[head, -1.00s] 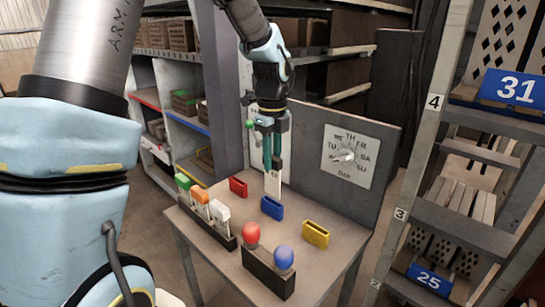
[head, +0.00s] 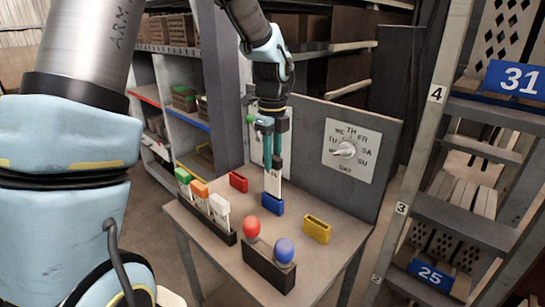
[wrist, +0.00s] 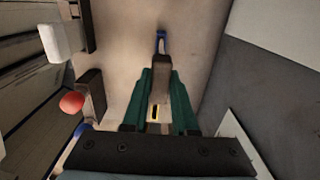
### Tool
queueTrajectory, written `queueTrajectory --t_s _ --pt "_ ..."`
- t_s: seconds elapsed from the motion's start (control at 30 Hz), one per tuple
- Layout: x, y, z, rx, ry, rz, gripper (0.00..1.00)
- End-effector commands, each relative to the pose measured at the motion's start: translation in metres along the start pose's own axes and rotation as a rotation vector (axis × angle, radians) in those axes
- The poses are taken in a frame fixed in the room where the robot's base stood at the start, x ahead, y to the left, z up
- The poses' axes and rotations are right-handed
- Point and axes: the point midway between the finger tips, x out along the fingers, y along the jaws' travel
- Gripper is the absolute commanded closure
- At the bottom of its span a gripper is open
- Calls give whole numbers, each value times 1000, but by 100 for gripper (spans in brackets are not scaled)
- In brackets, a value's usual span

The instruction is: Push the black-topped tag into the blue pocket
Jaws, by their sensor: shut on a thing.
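The tag (head: 273,184) shows in the head view as a pale upright strip below my fingers. Its black top is hidden between them. My gripper (head: 273,168) is shut on the tag and points straight down at the table. The blue pocket (head: 272,207) stands on the table directly under the tag. The tag's lower end meets the pocket's opening in the head view; how deep it sits I cannot tell. In the wrist view the blue pocket (wrist: 161,37) shows beyond my green fingertips (wrist: 161,75), in line with them.
A red pocket (head: 238,182) stands left of the blue one and a yellow pocket (head: 317,229) right of it. A rack with green, orange and white-topped tags (head: 208,220) and a block with red and blue knobs (head: 268,269) are nearer. A dial panel (head: 350,152) rises behind.

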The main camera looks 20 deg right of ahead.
Motion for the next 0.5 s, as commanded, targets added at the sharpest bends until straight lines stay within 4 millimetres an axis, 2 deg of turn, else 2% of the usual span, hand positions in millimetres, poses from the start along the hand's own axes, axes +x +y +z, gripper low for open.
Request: queueTrajectory --t_s 0.5 --pt "9 0 0 0 0 0 100"
